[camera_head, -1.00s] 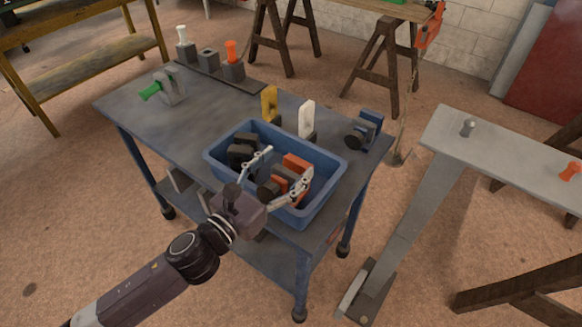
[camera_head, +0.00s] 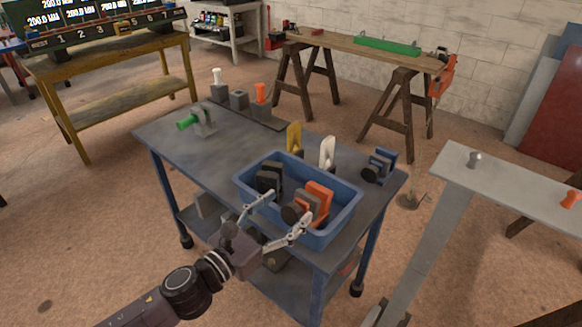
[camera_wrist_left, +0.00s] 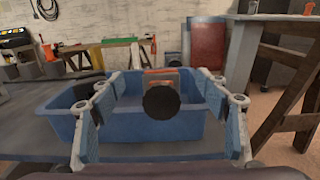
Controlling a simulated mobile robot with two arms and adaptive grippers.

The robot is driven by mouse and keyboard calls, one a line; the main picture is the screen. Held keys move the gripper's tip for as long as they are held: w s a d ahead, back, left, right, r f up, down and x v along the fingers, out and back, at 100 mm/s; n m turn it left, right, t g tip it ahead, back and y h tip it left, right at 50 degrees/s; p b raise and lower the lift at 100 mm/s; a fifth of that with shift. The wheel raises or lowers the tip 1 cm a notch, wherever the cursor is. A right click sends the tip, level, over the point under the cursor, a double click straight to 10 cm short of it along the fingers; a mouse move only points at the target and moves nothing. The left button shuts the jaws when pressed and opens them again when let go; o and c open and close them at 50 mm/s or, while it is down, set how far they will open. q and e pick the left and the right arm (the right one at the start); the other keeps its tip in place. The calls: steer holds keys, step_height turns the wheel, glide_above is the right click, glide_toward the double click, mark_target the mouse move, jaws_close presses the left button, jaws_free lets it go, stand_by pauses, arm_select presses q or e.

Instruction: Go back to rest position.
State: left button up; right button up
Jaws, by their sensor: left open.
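My left gripper (camera_head: 278,218) is open and empty in the head view, at the near side of the blue bin (camera_head: 343,217). In the left wrist view its two fingers (camera_wrist_left: 163,125) stand wide apart, with the bin (camera_wrist_left: 205,125) beyond them. The bin holds an orange and dark part (camera_head: 318,199) and a black part (camera_head: 268,178). The orange and dark part also shows between the fingers in the left wrist view (camera_wrist_left: 161,97), with a round black face toward me. My right gripper is not in view.
The bin stands on a grey-blue cart (camera_head: 180,157). Behind the bin are a yellow piece (camera_head: 294,137), a white piece (camera_head: 327,152) and a blue and black part (camera_head: 379,165). A green-handled part (camera_head: 199,122) sits at the left. A grey bench (camera_head: 510,176) is at the right.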

arm_select(q)
steer(key=shift+a+n, duration=0.1)
steer(key=shift+n, duration=0.4)
steer(key=s+a+f+n+g+y, duration=0.2)
steer(key=s+a+f+n+y, duration=0.3)
steer(key=n, duration=0.8)
steer(key=s+a+f+n+g+y, duration=0.1)
steer(key=s+a+f+n+y, duration=0.35)
steer(key=n, duration=0.75)
steer(key=s+a+f+n+g, duration=0.35)
steer(key=s+f+n, duration=0.25)
steer(key=s+n, duration=0.3)
steer(key=s+a+f+n+g, duration=0.3)
steer(key=s+f+n+g, duration=0.25)
steer(key=s, duration=0.45)
step_height(320, 180, down, 24)
steer(key=s, duration=0.2)
steer(key=s+a+f+g+y, duration=0.1)
steer(key=s+a+f, duration=0.1)
steer(key=s+f, duration=1.5)
steer(key=shift+s+a+f+g, duration=0.15)
steer(key=shift+a+f+g, duration=0.15)
steer(key=shift+f, duration=0.1)
steer(key=shift+c, duration=0.4)
